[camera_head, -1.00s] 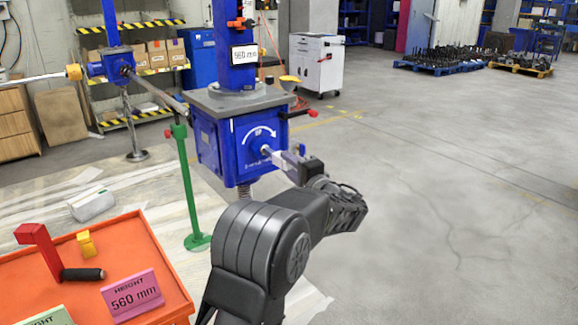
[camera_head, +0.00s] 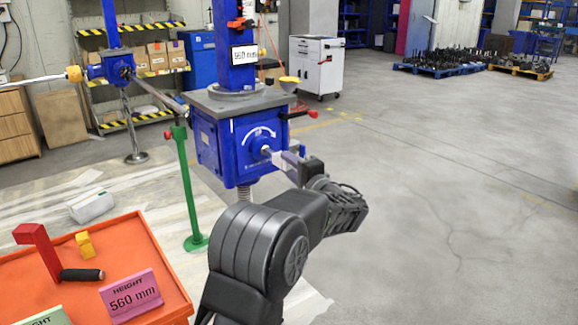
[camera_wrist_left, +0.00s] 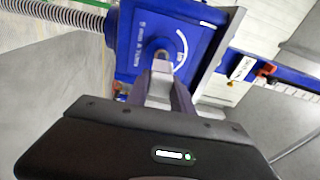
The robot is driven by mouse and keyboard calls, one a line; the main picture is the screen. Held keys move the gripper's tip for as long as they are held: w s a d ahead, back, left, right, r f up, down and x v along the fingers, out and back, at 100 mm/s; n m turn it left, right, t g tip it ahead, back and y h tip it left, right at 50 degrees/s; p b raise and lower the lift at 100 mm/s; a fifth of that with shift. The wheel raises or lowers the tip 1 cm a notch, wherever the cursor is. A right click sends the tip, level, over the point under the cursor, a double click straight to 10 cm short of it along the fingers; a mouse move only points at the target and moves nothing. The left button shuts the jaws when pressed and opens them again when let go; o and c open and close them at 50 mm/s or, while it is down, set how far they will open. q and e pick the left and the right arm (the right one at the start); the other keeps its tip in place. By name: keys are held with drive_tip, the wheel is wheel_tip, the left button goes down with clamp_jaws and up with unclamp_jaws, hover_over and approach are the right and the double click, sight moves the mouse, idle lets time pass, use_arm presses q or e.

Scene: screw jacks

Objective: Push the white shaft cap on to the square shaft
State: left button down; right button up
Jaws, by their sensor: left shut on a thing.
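The blue screw jack (camera_head: 220,150) stands in the middle of the head view, its front face marked with a white curved arrow. The square shaft (camera_head: 266,150) comes out of that face; its end also shows in the left wrist view (camera_wrist_left: 161,54). My left gripper (camera_head: 288,160) is in front of the face and shut on a pale piece, the white shaft cap (camera_wrist_left: 161,68). The cap is in line with the shaft and meets or nearly meets its end. The fingers hide most of it, so I cannot tell how far it is on. My right gripper is not in view.
An orange tray (camera_head: 170,265) at lower left holds a red crank (camera_head: 38,245), a yellow block (camera_head: 84,244) and a pink 560 mm sign (camera_head: 132,295). A green stand (camera_head: 188,190) is left of the jack. The floor to the right is clear.

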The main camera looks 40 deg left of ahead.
sight(278, 158)
use_arm(q)
drive_tip(key=shift+s+b+x, duration=0.15)
drive_tip(key=shift+b+x, duration=0.15)
drive_tip(key=shift+x, duration=0.95)
drive_tip(key=shift+s+b+x, duration=0.15)
drive_tip(key=shift+b+x, duration=0.1)
drive_tip(key=shift+x, duration=1)
drive_tip(key=c, duration=1)
unclamp_jaws()
drive_tip(key=shift+a, duration=0.15)
drive_tip(key=shift+c, duration=0.2)
drive_tip(key=v, duration=0.7)
drive_tip(key=shift+s+d, duration=0.15)
drive_tip(key=shift+d, duration=0.2)
